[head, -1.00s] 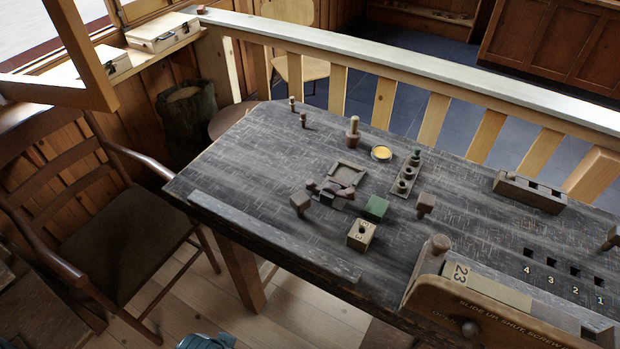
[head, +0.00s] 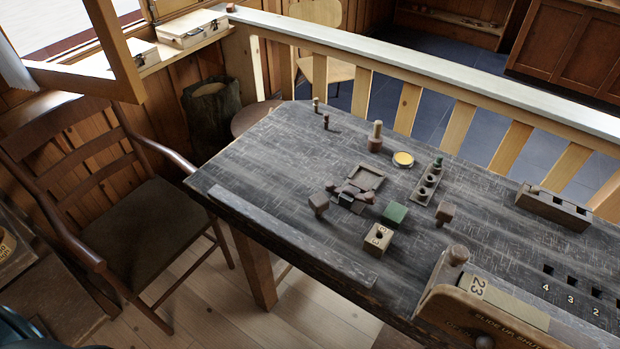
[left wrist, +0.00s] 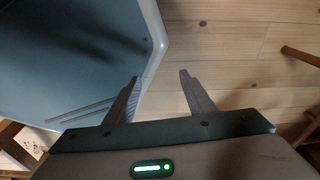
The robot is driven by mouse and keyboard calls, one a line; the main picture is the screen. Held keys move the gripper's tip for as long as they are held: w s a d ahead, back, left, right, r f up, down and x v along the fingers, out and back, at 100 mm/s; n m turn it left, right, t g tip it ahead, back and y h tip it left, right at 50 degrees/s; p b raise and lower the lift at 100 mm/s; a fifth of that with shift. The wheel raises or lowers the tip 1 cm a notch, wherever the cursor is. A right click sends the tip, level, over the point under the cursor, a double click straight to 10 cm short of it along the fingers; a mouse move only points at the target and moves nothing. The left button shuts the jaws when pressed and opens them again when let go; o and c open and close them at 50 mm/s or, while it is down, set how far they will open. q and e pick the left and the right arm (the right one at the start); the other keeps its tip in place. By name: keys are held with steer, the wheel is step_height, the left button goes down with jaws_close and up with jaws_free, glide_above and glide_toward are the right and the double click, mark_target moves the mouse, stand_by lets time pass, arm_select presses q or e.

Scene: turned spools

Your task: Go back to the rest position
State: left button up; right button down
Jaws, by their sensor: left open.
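My left gripper (left wrist: 160,88) shows in the left wrist view with its two fingers apart and nothing between them. Below it are the plank floor and part of my own body. Neither gripper shows in the head view. The dark worn table (head: 270,170) holds several turned and blocky wooden pieces.
A wooden armchair (head: 130,235) stands left of the table. A pale-topped railing (head: 430,75) runs behind it. A box marked 23 (head: 500,300) sits at the table's near right. Plank floor (head: 310,315) shows in front.

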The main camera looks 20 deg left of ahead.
arm_select(q)
steer(key=s+a+f, duration=0.1)
steer(key=s+f, duration=0.2)
steer(key=s, duration=0.4)
steer(key=shift+a+f, duration=0.2)
steer(key=shift+f, duration=0.05)
stand_by(0.6)
